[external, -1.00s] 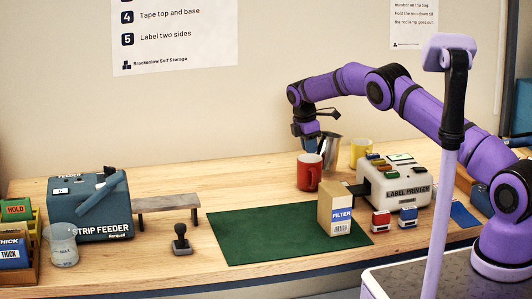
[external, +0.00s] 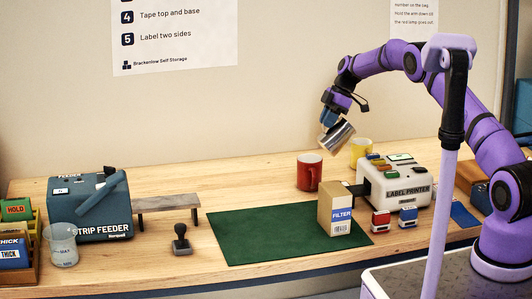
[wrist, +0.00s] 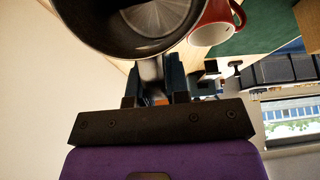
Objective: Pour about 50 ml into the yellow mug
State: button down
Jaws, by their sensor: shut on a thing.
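My gripper (external: 329,118) is shut on a metal pitcher (external: 337,136) and holds it in the air above the back of the table, tilted. In the wrist view the gripper (wrist: 155,90) grips the pitcher's handle, and the open pitcher (wrist: 150,20) shows its grey inside; I cannot tell how much liquid it holds. The yellow mug (external: 361,150) stands upright on the table, just right of and below the pitcher, partly hidden behind the label printer. Its inside cannot be seen.
A red mug (external: 310,172) stands left of the yellow mug; it also shows in the wrist view (wrist: 212,28). The label printer (external: 396,182) and the filter box (external: 335,210) stand in front. The green mat (external: 260,235) is mostly clear.

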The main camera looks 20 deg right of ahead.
aim_at(338, 120)
jog(key=shift+w+d+r+y, duration=0.1)
jog(key=shift+d+r+y, duration=0.75)
jog(key=shift+r+y, duration=0.35)
jog(key=shift+d+f+y, duration=0.15)
jog(key=shift+d+y, duration=0.1)
jog(key=shift+y, duration=0.25)
jog(key=shift+w+d+f+y, duration=0.1)
jog(key=shift+d+y, duration=0.2)
jog(key=shift+y, duration=0.1)
jog(key=shift+d+r+g+y, duration=0.2)
jog(key=shift+d+y, duration=0.1)
jog(key=shift+d, duration=0.15)
jog(key=shift+d+r+g+y, duration=0.15)
jog(key=shift+d+y, duration=0.15)
jog(key=shift+d, duration=0.15)
jog(key=shift+w+d+r+y+p, duration=0.15)
jog(key=shift+d+y+p, duration=0.15)
jog(key=shift+d+p, duration=0.2)
jog(key=shift+d+r+y+p, duration=0.35)
jog(key=shift+d+y+p, duration=0.15)
jog(key=shift+y, duration=0.2)
dwell(1.0)
jog(key=shift+a, duration=0.15)
